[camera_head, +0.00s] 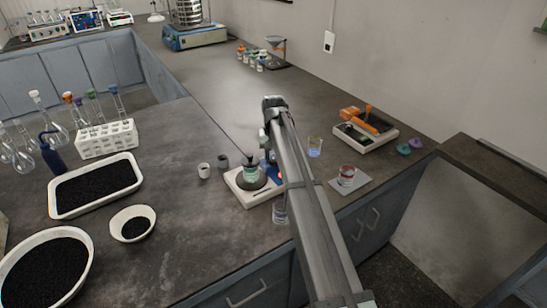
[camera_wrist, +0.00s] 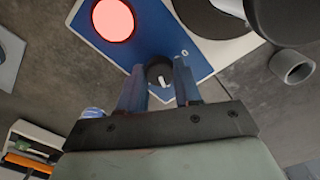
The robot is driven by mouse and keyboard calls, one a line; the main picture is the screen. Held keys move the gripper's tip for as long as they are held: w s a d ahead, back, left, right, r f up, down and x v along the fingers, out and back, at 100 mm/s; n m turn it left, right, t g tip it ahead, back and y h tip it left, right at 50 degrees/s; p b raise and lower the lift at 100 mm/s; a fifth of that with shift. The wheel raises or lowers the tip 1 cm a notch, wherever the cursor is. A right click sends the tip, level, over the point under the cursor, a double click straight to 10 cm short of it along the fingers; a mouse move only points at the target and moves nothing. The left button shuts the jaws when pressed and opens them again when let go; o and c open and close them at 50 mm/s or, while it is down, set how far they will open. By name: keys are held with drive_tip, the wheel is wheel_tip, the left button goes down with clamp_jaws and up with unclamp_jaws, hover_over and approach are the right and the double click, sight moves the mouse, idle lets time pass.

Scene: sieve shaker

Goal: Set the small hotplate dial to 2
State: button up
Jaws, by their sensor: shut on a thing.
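The small hotplate (camera_head: 243,197) is a white-based unit on the bench in the head view, with a glass vessel holding greenish liquid (camera_head: 251,173) on its round plate. In the wrist view its blue front panel (camera_wrist: 146,33) carries a glowing red disc (camera_wrist: 113,20) and a black dial (camera_wrist: 157,70) with a white pointer mark. A white "0" is printed near the dial. My gripper (camera_wrist: 160,88) has one finger on each side of the dial and is shut on it. The other scale numbers cannot be read. My arm hides the dial in the head view.
A glass beaker (camera_head: 279,212) stands close to the hotplate, partly behind my arm. Small grey cups (camera_head: 204,170) stand to its left. A beaker (camera_head: 314,147) and a red-filled beaker (camera_head: 347,174) stand to the right. The bench behind is mostly clear.

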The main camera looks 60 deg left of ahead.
sight(274, 159)
idle(0.4)
drive_tip(key=o, duration=1)
drive_tip(key=shift+o, duration=0.2)
wheel_tip(274, 159, up, 14)
drive_tip(key=shift+w+f, duration=0.1)
idle(0.4)
